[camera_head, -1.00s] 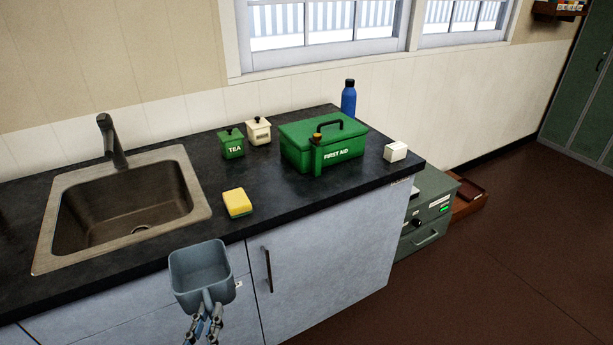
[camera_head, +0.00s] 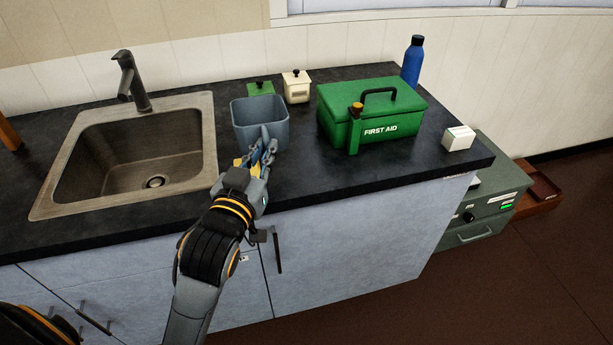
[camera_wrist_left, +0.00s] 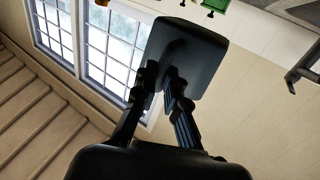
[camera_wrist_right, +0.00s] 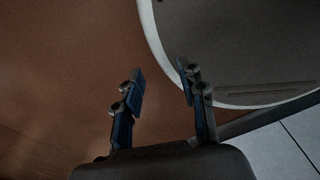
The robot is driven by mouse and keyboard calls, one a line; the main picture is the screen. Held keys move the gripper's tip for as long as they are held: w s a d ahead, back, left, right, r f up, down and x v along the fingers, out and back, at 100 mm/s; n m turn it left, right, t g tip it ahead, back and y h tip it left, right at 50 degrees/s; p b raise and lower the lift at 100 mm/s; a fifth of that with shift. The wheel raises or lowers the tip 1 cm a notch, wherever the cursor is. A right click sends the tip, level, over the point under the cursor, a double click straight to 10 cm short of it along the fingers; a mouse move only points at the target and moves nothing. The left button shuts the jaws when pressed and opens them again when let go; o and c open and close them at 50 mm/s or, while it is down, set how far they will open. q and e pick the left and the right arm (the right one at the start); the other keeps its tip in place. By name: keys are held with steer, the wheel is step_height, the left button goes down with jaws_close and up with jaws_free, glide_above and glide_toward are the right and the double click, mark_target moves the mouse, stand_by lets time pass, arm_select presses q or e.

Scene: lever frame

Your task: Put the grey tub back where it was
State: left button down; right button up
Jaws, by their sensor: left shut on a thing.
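The grey tub (camera_head: 246,135) is an open, square blue-grey container with a handle on its near side. In the head view it appears over the counter, between the sink and the first aid box; I cannot tell whether it touches the top. My left gripper (camera_head: 262,150) is shut on the tub's handle. The left wrist view shows the tub (camera_wrist_left: 187,60) as a dark shape past the fingers of the left gripper (camera_wrist_left: 165,85). My right gripper (camera_wrist_right: 162,82) is open and empty in the right wrist view, and outside the head view.
The sink (camera_head: 212,150) is left of the tub. The first aid box (camera_head: 372,125), blue bottle (camera_head: 413,62) and white box (camera_head: 458,138) stand right. A yellow sponge (camera_head: 238,162) is mostly hidden.

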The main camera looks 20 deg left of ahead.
arm_select(q)
steer(key=w+d+f, duration=0.1)
steer(key=w+f, duration=0.1)
steer(key=w+d+f, duration=0.2)
steer(key=w, duration=0.1)
steer(key=w+d+f, duration=0.2)
steer(key=f, duration=0.1)
steer(key=shift+w, duration=0.35)
steer(key=shift+w+d+f, duration=0.1)
steer(key=shift+w+f, duration=0.05)
steer(key=f, duration=0.3)
steer(key=shift+w+d, duration=0.2)
steer(key=shift+f, duration=0.3)
arm_select(e)
steer(key=shift+w+r, duration=0.1)
steer(key=shift+w, duration=0.8)
arm_select(q)
steer(key=shift+f, duration=0.2)
steer(key=c, duration=1.4)
jaws_free()
arm_select(e)
steer(key=shift+w+d, duration=0.1)
steer(key=shift+d, duration=0.05)
